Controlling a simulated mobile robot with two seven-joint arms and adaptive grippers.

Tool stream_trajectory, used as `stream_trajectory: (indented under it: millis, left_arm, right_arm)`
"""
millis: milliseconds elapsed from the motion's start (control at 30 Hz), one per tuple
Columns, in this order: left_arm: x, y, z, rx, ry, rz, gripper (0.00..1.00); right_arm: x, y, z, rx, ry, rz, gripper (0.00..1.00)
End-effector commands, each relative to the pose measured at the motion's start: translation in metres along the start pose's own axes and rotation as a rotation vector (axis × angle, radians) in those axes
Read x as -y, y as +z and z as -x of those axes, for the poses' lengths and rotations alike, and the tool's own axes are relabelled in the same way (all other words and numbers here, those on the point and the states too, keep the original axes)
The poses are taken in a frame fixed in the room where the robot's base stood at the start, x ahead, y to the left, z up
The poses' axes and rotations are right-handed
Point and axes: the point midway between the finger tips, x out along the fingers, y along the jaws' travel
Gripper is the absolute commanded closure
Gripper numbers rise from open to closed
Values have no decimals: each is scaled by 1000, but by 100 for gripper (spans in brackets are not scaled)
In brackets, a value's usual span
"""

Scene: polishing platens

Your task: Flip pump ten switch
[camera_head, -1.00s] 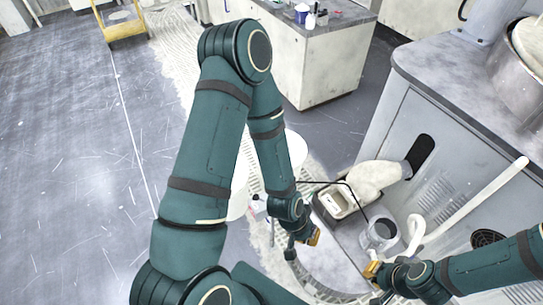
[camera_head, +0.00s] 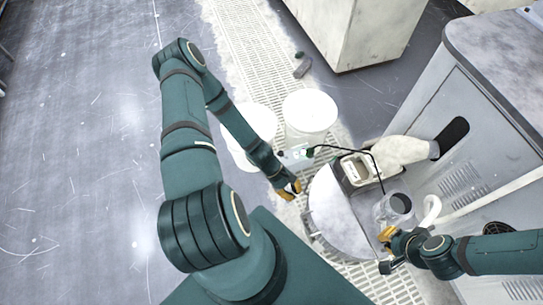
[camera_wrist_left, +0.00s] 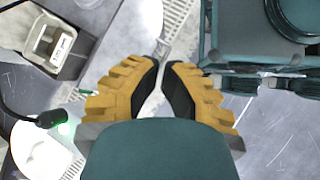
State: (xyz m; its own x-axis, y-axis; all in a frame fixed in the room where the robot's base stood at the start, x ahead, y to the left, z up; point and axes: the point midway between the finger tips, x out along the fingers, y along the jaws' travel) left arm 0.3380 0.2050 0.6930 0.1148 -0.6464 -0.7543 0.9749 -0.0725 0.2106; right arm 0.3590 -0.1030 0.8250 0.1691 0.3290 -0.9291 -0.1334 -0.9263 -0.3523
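A small pale box (camera_head: 296,157) with a dark knob stands beside the white buckets in the head view; I cannot read any label on it or tell its switch position. In the left wrist view a black rounded knob (camera_wrist_left: 50,118) with a green glow beside it is at the lower left. My left gripper (camera_head: 292,188) is just below and in front of the pale box, apart from it. In the wrist view its fingertips (camera_wrist_left: 162,63) meet or nearly meet with nothing between them. My right gripper (camera_head: 385,236) is near the grey cylinder; its finger gap is unclear.
White buckets (camera_head: 310,112) stand behind the pale box. A beige open-topped box (camera_head: 357,170) and thin black hose lie to its right, by a round grey platen (camera_head: 338,208). Floor at left is clear.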

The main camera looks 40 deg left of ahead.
Motion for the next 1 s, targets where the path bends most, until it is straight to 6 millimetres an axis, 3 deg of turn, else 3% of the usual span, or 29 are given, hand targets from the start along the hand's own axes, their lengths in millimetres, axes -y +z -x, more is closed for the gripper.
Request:
stream_trajectory:
  millis: [367,600,800,1000]
  left_arm:
    - [11,-66,31,144,345,519,100]
    - [31,-120,68,211,625,803,100]
    - [54,-156,98,240,820,958,100]
    - [67,-171,112,248,909,1019,100]
  right_arm:
    - [6,-5,16,-9,0,-3,100]
    - [9,-8,25,-14,-1,-4,100]
    - [10,-10,30,-17,-1,-5,100]
    - [11,-10,31,-18,-1,-6,100]
